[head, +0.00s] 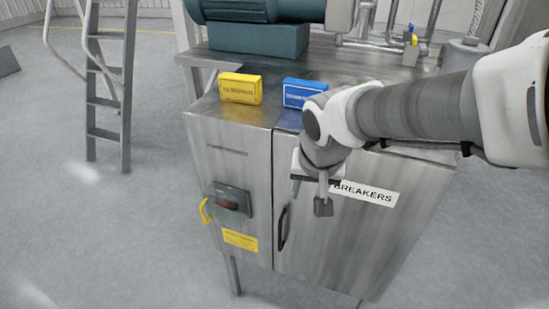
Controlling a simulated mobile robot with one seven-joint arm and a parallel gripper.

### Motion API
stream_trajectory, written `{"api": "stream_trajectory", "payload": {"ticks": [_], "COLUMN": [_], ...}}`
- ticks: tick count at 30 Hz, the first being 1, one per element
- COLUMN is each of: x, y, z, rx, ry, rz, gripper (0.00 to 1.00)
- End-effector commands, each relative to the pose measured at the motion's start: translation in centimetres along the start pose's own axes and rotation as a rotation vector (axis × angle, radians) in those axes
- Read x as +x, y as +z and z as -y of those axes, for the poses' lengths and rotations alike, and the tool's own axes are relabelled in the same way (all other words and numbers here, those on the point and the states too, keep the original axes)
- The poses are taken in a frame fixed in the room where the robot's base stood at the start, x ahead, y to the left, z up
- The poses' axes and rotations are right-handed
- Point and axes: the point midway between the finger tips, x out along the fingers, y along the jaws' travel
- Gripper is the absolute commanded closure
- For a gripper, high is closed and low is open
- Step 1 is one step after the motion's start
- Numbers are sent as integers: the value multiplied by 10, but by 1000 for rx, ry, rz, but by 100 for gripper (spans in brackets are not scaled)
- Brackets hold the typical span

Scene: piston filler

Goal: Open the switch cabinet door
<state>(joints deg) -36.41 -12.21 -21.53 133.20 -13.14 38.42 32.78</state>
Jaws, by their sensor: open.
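The grey metal cabinet has two front doors. My gripper (310,195) is open and empty, pointing down in front of the upper right door, above and right of the black handle.
A yellow box (240,88) and a blue box (301,92) lie on the cabinet top near its front edge. A teal motor (265,12) and pipes stand behind. A grey ladder (108,85) is at the left. The floor in front and left is clear.

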Motion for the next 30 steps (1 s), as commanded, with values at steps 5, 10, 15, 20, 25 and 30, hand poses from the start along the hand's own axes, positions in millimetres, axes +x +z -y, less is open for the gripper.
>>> {"api": "stream_trajectory", "payload": {"ticks": [5, 10, 15, 20, 25, 30], "x": [90, 132, 147, 161, 195, 233], "y": [11, 14, 14, 14, 14, 12], "z": [26, 44, 51, 50, 46, 42], "rx": [6, 13, 15, 19, 20, 18], "ry": [50, 82, 94, 96, 99, 97], "rz": [-3, -27, -42, -42, -41, -42], "gripper": [55, 55, 55, 55, 55, 55]}}
